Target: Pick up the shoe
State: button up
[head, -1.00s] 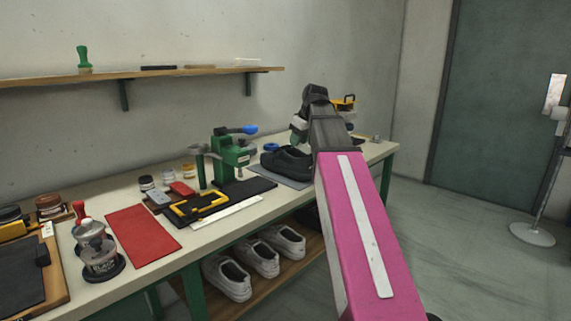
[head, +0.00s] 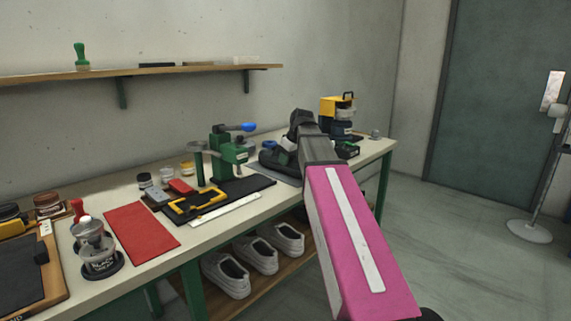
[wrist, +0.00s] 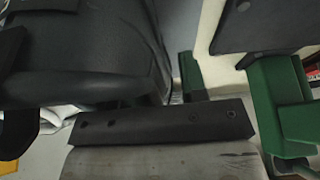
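A black shoe (head: 274,160) lies on a grey mat at the far part of the workbench. My arm and gripper hide much of it in the head view. In the wrist view a large smooth dark surface, which looks like the shoe (wrist: 85,50), fills the upper left, very close. My gripper (head: 287,146) is down at the shoe in the head view, overlapping it. Its fingertips are not clear in either view, so I cannot tell whether it is open, shut or touching the shoe.
A green press (head: 228,160) stands just left of the shoe. A yellow-topped stack (head: 338,106) stands behind to the right. Several white shoes (head: 262,255) sit on the lower shelf. A red sheet (head: 140,230) and tools cover the near bench.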

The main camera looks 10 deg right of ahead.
jog(key=shift+f, duration=0.3)
dwell(0.4)
grip_shut()
